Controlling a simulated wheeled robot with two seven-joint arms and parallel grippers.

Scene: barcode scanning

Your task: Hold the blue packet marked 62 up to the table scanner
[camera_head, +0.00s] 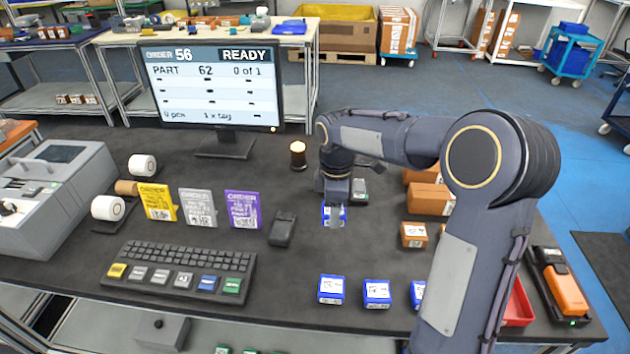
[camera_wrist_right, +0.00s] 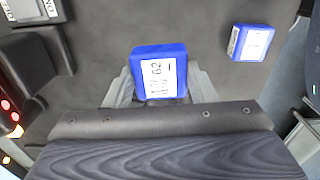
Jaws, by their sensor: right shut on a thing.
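My right gripper (camera_head: 334,212) is shut on a blue packet (camera_head: 333,217) above the middle of the table. In the right wrist view the packet (camera_wrist_right: 158,70) sits between the fingers (camera_wrist_right: 160,88), its white label marked 62 facing the camera. A small dark upright device (camera_head: 283,229), which looks like the table scanner, stands left of the packet, apart from it. A dark housing (camera_wrist_right: 28,68) at the left of the wrist view, with red lights near it, seems to be the same device. My left gripper is not in view.
Blue packets (camera_head: 331,289) lie in front, with brown boxes (camera_head: 430,198) to the right, partly behind my arm. A keyboard (camera_head: 182,271), order cards (camera_head: 200,207) and a monitor (camera_head: 212,85) stand left.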

